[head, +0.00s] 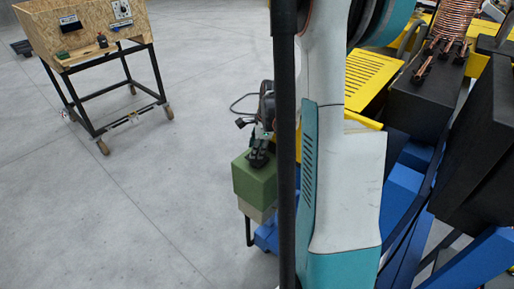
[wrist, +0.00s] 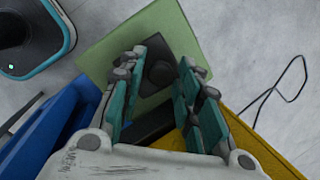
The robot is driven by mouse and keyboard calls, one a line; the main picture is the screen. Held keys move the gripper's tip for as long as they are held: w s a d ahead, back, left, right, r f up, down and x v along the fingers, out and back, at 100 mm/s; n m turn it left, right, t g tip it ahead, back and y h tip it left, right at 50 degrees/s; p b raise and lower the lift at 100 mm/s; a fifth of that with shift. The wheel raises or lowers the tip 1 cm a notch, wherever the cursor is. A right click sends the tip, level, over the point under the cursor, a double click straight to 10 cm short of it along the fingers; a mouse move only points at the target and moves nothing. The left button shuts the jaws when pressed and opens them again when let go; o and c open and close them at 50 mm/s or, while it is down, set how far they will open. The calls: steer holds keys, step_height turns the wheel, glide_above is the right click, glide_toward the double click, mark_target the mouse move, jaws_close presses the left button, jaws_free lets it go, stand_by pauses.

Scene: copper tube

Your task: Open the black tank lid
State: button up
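My gripper (head: 259,150) is over a green box (head: 254,182) left of the machine in the head view. I cannot tell whether the fingers touch the knob. A black tank-like box (head: 420,105) stands at right in the head view, with a large black panel (head: 478,150) tilted beside it. I cannot tell which black part is the tank lid. My arm hides part of the middle.
Yellow panels (head: 368,80) and blue frame beams (head: 400,195) surround the black box. A copper coil (head: 455,18) is at top right. A wheeled stand with a wooden box (head: 75,32) is at upper left. A black cable (wrist: 290,85) lies on the floor.

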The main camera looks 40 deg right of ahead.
steer(key=shift+r, duration=0.1)
steer(key=v, duration=0.7)
steer(key=shift+r, duration=0.1)
